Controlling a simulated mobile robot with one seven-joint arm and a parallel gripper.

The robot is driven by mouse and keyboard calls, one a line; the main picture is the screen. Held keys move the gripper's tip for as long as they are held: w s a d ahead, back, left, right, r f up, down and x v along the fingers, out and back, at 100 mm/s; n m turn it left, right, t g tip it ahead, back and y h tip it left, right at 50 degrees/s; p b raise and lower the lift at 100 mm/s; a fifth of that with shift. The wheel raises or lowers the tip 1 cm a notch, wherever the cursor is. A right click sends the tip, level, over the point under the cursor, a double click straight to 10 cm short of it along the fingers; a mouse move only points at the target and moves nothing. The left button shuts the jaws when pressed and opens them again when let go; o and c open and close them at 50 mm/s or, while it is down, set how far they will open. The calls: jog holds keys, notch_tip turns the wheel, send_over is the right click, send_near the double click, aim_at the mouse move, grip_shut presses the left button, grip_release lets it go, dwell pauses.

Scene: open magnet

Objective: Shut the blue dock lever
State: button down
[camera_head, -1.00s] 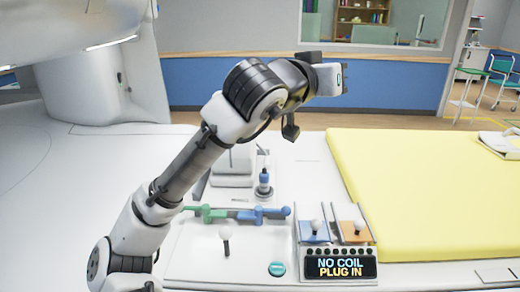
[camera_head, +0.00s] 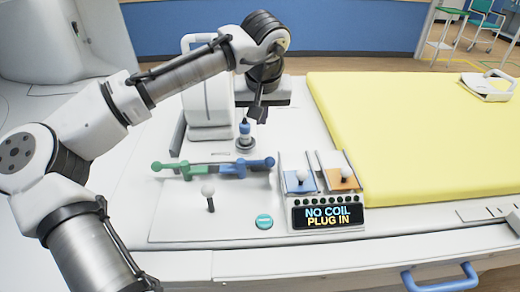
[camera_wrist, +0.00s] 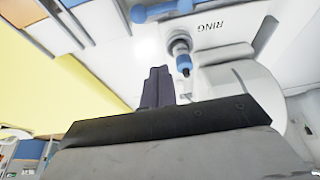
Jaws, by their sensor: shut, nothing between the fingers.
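The blue lever (camera_head: 248,167) lies across the white console, in line with a green lever (camera_head: 172,167) on its left. The blue lever also shows at the top of the wrist view (camera_wrist: 160,11), partly cut off. My gripper (camera_head: 258,116) points down above the console, behind the blue lever and apart from it. In the wrist view my gripper's fingers (camera_wrist: 158,75) are together with nothing between them. A blue-topped plug (camera_head: 245,130) stands upright in a round socket close to my gripper. I cannot tell the gap between them.
A yellow mattress (camera_head: 410,130) fills the right.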

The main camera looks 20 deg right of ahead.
jog(key=p+x, duration=0.1)
jog(key=x, duration=0.8)
jog(key=shift+w+f+p, duration=0.1)
jog(key=shift+p, duration=0.3)
jog(key=shift+s+f, duration=0.2)
jog(key=shift+f, duration=0.1)
jog(key=s, duration=0.1)
jog(key=s+a+p, duration=0.1)
jog(key=shift+s+f, duration=0.25)
jog(key=shift+s, duration=0.1)
jog(key=shift+s+f, duration=0.2)
